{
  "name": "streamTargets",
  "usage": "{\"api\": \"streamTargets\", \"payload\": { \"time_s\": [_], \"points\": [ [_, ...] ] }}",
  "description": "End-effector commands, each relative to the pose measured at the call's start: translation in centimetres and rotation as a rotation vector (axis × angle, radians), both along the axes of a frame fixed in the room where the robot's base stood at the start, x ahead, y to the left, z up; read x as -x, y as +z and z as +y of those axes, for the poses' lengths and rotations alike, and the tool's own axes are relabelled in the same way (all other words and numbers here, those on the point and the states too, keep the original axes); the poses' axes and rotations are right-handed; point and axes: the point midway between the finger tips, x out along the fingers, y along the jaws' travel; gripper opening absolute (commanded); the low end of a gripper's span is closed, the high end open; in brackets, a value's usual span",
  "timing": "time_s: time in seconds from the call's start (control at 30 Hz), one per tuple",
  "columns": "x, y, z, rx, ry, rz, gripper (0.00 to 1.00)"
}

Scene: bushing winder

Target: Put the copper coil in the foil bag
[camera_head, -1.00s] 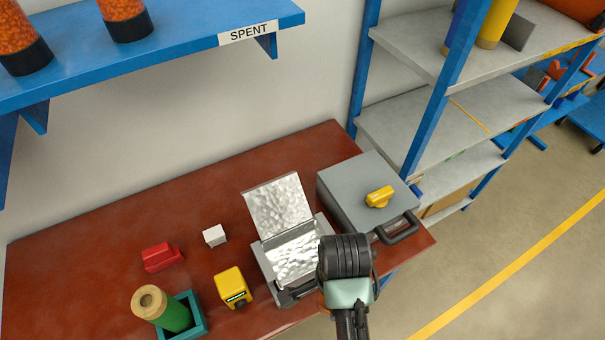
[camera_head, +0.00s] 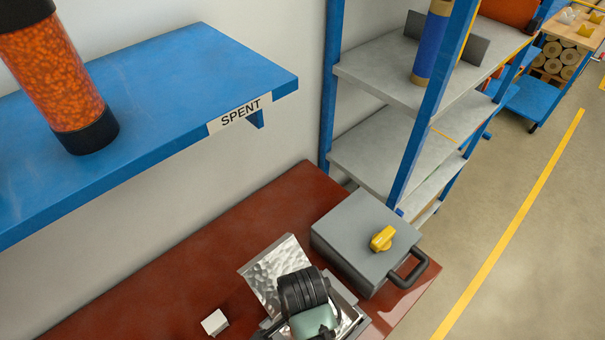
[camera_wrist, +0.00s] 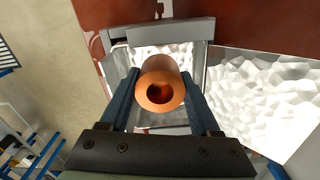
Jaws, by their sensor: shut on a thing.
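The copper coil (camera_wrist: 162,85), a short copper-coloured hollow cylinder, sits between the two fingers of my gripper (camera_wrist: 163,92) in the wrist view. My gripper is shut on it. The foil bag (camera_wrist: 265,98) shows as crinkled silver sheet behind and to the right of the coil, with more silver foil directly beyond the coil. In the head view the foil bag's raised flap (camera_head: 274,272) stands beside my wrist, which hides the gripper's fingers, the coil and much of the bag's mouth. Whether the coil touches the foil cannot be told.
A grey box (camera_head: 352,240) with a yellow knob (camera_head: 382,238) and black handle stands right of the bag on the red-brown bench (camera_head: 305,195). A small white block (camera_head: 215,322) lies to the left. A blue shelf (camera_head: 185,75) marked SPENT overhangs, holding an orange-filled cylinder (camera_head: 55,85).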

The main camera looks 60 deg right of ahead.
Motion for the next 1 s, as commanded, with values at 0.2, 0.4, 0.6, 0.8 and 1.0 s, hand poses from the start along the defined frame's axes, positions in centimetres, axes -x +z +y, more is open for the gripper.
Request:
{"api": "streamTargets", "payload": {
  "time_s": [0.2,0.4,0.6,0.8,1.0],
  "points": [
    [0.0,-2.4,0.0,-0.001,0.001,0.0,0.01],
    [0.0,-5.2,0.1,-0.002,0.001,0.001,0.01],
    [0.0,-6.3,0.0,0.001,0.001,-0.002,0.01],
    [0.0,-6.3,0.0,0.001,0.001,-0.002,0.01],
    [0.0,-6.6,0.0,0.0,0.001,-0.001,0.81]
  ]
}}
